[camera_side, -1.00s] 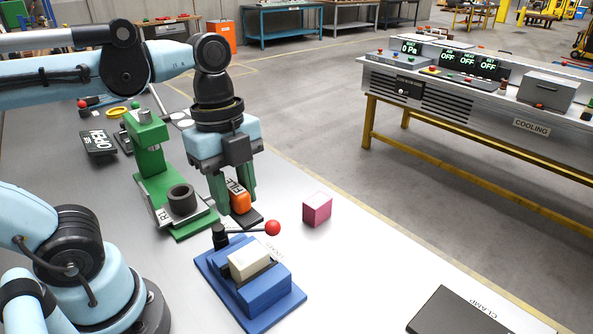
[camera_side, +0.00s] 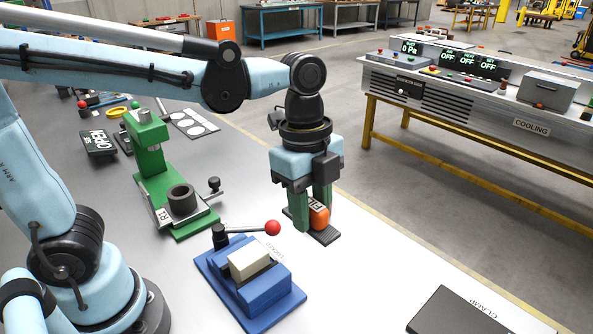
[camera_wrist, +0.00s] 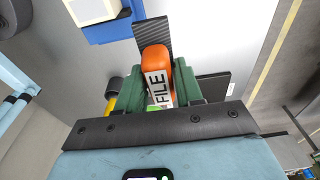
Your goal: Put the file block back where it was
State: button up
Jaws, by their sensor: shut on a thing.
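The file block is an orange grip (camera_side: 319,216) with a FILE label and a dark ridged plate (camera_side: 326,237) under it. My gripper (camera_side: 312,218) is shut on the orange grip, behind and to the right of the blue vise. In the wrist view the orange grip (camera_wrist: 156,58) sits between the green fingers of my gripper (camera_wrist: 162,80), and the ridged plate (camera_wrist: 153,33) reaches out beyond it. From the side, I cannot tell whether the plate touches the table.
A blue vise (camera_side: 262,299) holds a pale block (camera_side: 249,262); its red-knobbed lever (camera_side: 272,228) points toward my gripper. A green press (camera_side: 150,160) stands at left. A dark plate (camera_side: 455,315) lies front right. Table between vise and dark plate is clear.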

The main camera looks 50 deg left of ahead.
jog(key=w+d+f, duration=0.3)
jog(key=d+f, duration=0.1)
jog(key=d, duration=0.3)
send_over(350, 251)
jog(key=f, duration=0.7)
jog(key=shift+a, duration=0.25)
jog(key=shift+f, duration=2)
jog(key=shift+f, duration=0.15)
jog(key=o, duration=1)
